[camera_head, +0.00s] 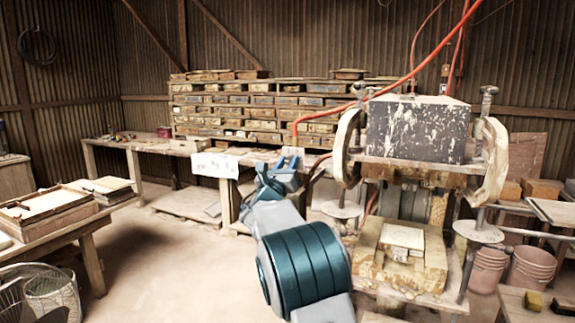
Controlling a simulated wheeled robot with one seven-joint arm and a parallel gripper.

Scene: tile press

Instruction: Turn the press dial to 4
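The tile press (418,128) stands right of centre, with a dark, paint-spattered block between two round, worn side pieces and metal posts. A pale tile mould (403,237) sits on the wooden bed below the block. I cannot make out a numbered dial on the press; it may be too small or hidden. My gripper (287,163) is at the end of my grey and blue arm, left of the press and apart from the block in the picture. It is small and seen from behind, so its opening does not show.
A long bench (150,146) runs along the back, with stacked wooden moulds (250,108). A red hose (420,68) hangs across the press. A table (55,226) and wire basket (52,298) stand left. Buckets (531,266) stand right. Floor is clear left of centre.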

